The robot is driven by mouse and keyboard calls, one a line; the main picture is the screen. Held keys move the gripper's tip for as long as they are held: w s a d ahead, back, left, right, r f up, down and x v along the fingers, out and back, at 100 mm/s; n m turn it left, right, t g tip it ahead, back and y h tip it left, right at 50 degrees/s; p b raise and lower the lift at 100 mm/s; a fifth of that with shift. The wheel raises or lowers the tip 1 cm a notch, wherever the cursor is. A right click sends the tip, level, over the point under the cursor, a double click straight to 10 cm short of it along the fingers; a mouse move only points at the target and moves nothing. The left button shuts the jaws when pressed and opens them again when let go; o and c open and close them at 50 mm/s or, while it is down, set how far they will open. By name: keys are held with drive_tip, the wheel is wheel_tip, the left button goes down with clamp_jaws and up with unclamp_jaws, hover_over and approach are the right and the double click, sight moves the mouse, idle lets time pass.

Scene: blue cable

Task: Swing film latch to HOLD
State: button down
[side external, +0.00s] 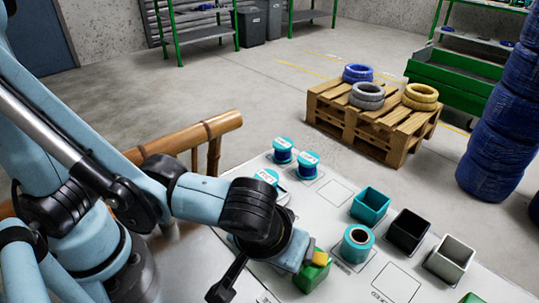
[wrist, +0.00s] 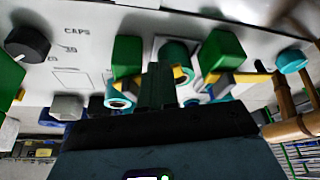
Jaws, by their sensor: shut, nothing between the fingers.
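My gripper (wrist: 158,82) is shut and empty in the wrist view, its dark fingers pointing at the white panel between two green blocks. The left green block (wrist: 127,52) and right green block (wrist: 221,48) each have yellow and black parts beside them. I cannot tell which part is the film latch, and no HOLD mark is readable. A teal round piece (wrist: 174,50) sits just beyond the fingertips; contact is unclear. In the side external view, a green block (side external: 312,277) with a yellow piece (side external: 320,257) shows beside my wrist, which hides much of the area.
A teal ring-shaped part (side external: 357,243), teal bin (side external: 370,205), black bin (side external: 407,231) and grey bin (side external: 450,259) stand on the white table. Teal spools (side external: 283,150) stand at the back. A black knob (wrist: 27,42) is near the CAPS label. A bamboo rail (side external: 185,138) borders the table.

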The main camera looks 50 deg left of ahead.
drive_tip(key=shift+w+a+m+h, duration=0.25)
drive_tip(key=shift+a+m+h, duration=0.05)
drive_tip(key=shift+m, duration=0.45)
drive_tip(key=shift+w+a+m+h, duration=0.2)
drive_tip(key=shift+a+m+h, duration=0.1)
drive_tip(key=shift+m, duration=0.45)
drive_tip(key=shift+w+a, duration=0.25)
idle(0.6)
drive_tip(key=shift+r, duration=0.1)
idle(0.7)
drive_tip(key=v, duration=1.2)
drive_tip(key=shift+s, duration=0.1)
